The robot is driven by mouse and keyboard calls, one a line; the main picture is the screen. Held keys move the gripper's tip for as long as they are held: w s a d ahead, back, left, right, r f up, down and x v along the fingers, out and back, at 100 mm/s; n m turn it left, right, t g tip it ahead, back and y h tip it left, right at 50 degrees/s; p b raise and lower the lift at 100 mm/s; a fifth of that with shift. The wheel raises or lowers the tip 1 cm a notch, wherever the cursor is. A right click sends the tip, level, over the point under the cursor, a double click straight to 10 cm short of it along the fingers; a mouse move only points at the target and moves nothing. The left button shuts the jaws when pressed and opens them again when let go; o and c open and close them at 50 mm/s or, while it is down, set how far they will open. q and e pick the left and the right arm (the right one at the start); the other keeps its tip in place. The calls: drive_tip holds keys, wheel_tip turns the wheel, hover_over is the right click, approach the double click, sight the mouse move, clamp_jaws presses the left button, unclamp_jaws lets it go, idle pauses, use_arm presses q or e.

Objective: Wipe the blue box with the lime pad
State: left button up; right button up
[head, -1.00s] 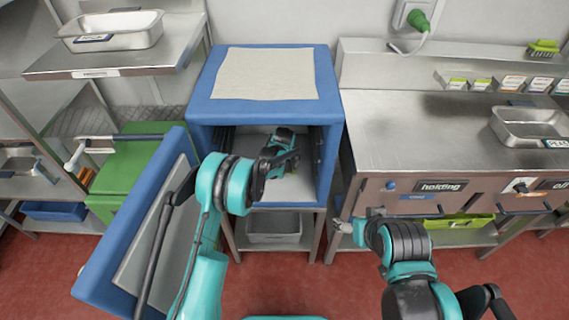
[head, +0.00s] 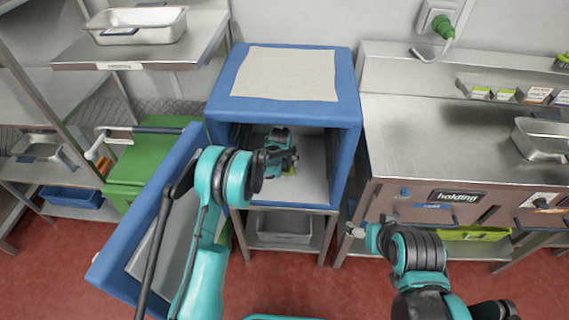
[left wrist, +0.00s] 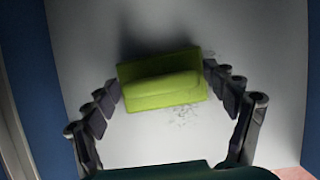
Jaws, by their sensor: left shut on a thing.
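The blue box (head: 348,128) stands open at the front, with its blue door (head: 150,222) swung out to the left and a beige cloth on top. My left arm reaches inside it. My left gripper (head: 289,163) is shut on the lime pad (left wrist: 162,80), which lies over the pale inner floor (left wrist: 215,140) of the box. Grey speckled marks show on that floor beside and below the pad in the left wrist view. Whether the pad touches the floor is hard to tell. My right gripper (head: 352,230) is in front of the steel counter; its fingers are too small to read.
A steel counter (head: 440,135) stands right of the box, with a lime tray (head: 470,233) beneath it. A green bin (head: 150,150) stands behind the door. A grey tub (head: 285,226) sits under the box. The box walls enclose my left gripper closely.

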sight(290, 169)
use_arm(q)
drive_tip(key=shift+a, duration=1.75)
drive_tip(key=shift+d+f, duration=0.1)
drive_tip(key=shift+d, duration=5.4)
drive_tip(key=shift+s, duration=1.25)
drive_tip(key=shift+a, duration=5.55)
drive_tip(key=shift+d, duration=5.5)
